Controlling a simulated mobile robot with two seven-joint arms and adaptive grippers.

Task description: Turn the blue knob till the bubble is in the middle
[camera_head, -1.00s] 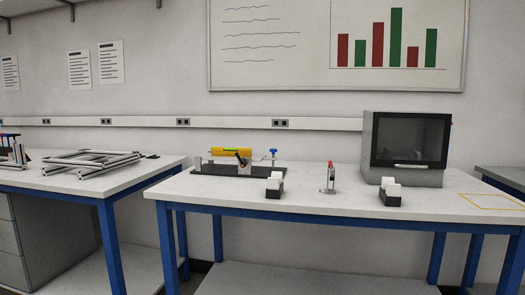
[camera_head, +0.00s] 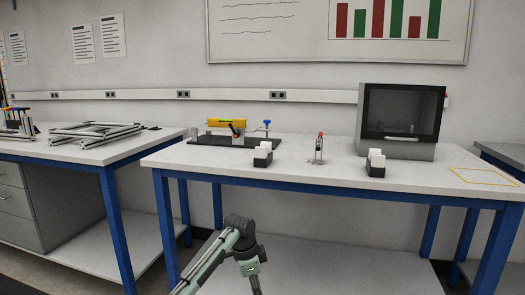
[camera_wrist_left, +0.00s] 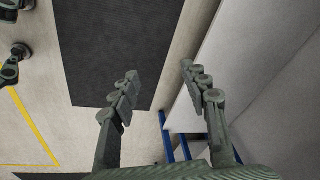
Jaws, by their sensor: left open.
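The blue knob (camera_head: 267,123) stands on a thin post at the right end of a dark base plate (camera_head: 235,140) on the middle table. A yellow level (camera_head: 226,123) with a green strip on top lies to its left, on the same base. The bubble is too small to make out. My left gripper (camera_wrist_left: 158,70) shows in the left wrist view, open and empty, with dark matting and floor beyond its fingers. It is well away from the knob, which is outside that view. My right gripper is not in view.
On the middle table (camera_head: 330,178) stand two dark blocks with white tops (camera_head: 263,154) (camera_head: 375,163), a small red-topped stand (camera_head: 319,148) and a grey cabinet (camera_head: 401,121). Its front edge left of the blocks is clear. A metal frame (camera_head: 103,133) lies on the left table.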

